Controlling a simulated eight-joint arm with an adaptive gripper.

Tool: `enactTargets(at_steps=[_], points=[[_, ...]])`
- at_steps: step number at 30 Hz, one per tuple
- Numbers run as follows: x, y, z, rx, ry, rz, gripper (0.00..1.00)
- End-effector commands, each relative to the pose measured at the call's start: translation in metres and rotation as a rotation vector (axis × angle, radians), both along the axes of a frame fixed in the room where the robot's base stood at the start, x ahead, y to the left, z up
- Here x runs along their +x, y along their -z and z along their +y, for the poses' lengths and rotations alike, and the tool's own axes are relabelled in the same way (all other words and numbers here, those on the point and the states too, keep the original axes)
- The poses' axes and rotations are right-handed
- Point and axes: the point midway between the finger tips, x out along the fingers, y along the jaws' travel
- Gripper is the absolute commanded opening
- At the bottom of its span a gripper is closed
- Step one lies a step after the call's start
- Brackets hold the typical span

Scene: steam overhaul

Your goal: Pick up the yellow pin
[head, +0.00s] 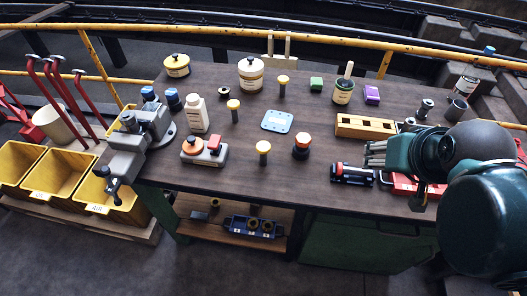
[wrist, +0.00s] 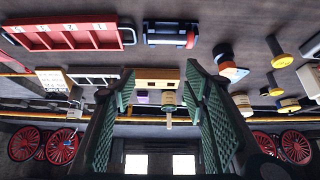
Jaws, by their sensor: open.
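Three upright pins with round yellow heads and dark shanks stand apart on the dark workbench (head: 330,190) in the head view. One yellow pin (head: 263,148) is near the front middle, one yellow pin (head: 233,106) is farther back to its left, and one yellow pin (head: 283,82) is at the back. Yellow-headed pins also show in the wrist view, one large (wrist: 281,54) at the right and one smaller (wrist: 272,86) below it. My gripper (head: 376,153) is at the bench's right side, well right of the pins. Its green fingers (wrist: 160,85) are spread with nothing held between them.
An orange-topped black knob (head: 301,146) stands right of the front pin. A red-button box (head: 204,150) and grey vise (head: 140,140) are left. A yellow slotted block (head: 365,126) and black-red cylinder (head: 352,174) lie near my gripper. Bench front centre is clear.

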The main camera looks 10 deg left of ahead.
Motion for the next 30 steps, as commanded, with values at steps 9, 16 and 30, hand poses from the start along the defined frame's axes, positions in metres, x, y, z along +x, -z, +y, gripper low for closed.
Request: enactTargets(at_steps=[9,16,30], points=[[0.002,-0.014,0.005,-0.04,-0.049,0.012,0.45],[0.006,-0.008,0.013,-0.12,-0.143,0.036,0.45],[0.023,0.008,0.046,-0.439,-0.512,0.117,0.45]])
